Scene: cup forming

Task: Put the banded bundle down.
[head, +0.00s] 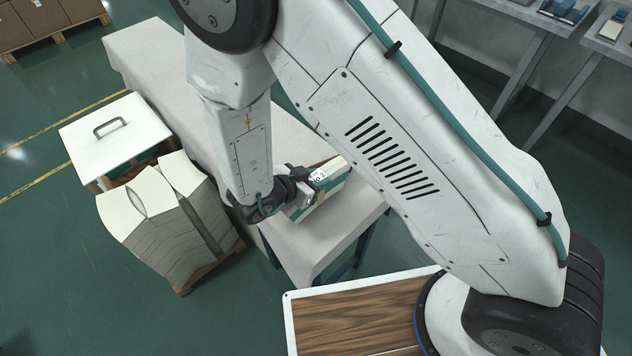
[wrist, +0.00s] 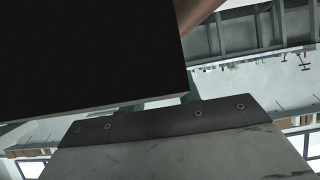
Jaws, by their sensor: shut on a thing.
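The banded bundle (head: 331,184) is a pale block with a teal band and a label reading "No 2". It shows in the head view over the near end of the long pale bench (head: 312,240). My gripper (head: 303,192) is shut on it at its left side. My arm hides part of the bundle and bench. I cannot tell whether the bundle touches the bench top. In the wrist view a large dark shape fills the upper left, too dark to make out. A grey bolted plate, apparently part of my gripper, fills the bottom.
Tall stacks of pale sheets (head: 165,225) stand on a pallet left of the bench. Behind them is a box with a white handled lid (head: 115,135). Cartons (head: 45,22) sit at the far left, grey tables (head: 520,25) at upper right. Green floor lies open at left.

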